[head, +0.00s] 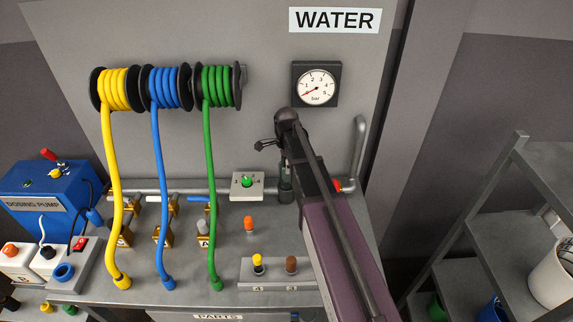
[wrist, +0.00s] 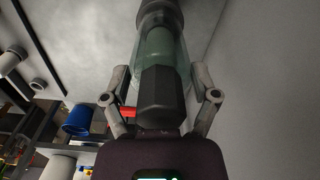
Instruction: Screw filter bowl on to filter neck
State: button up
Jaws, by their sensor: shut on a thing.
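The filter bowl (wrist: 158,62) is a clear greenish cup with a dark hexagonal end, seen in the wrist view. My gripper (wrist: 164,82) is shut on it, one finger on each side. The grey filter neck (wrist: 160,14) is at the top of the wrist view, in line with the bowl. The bowl's far end meets or overlaps the neck; I cannot tell whether the threads are engaged. In the head view my arm covers much of this spot, and part of the dark filter (head: 285,184) shows beside it at the pipe.
A grey pipe (head: 355,150) rises at the right behind my arm. A white valve box with a green knob (head: 247,182) is close on the left. Yellow, blue and green hoses (head: 210,150) hang further left. A pressure gauge (head: 316,84) is on the wall above.

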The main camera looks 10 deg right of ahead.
jog(key=shift+m, duration=1.1)
jog(key=o, duration=1.1)
jog(key=shift+a, duration=0.1)
jog(key=shift+c, duration=0.2)
jog(key=shift+r, duration=0.15)
jog(key=shift+r+p, duration=2.4)
jog(key=shift+p, duration=0.15)
jog(key=shift+r, duration=0.1)
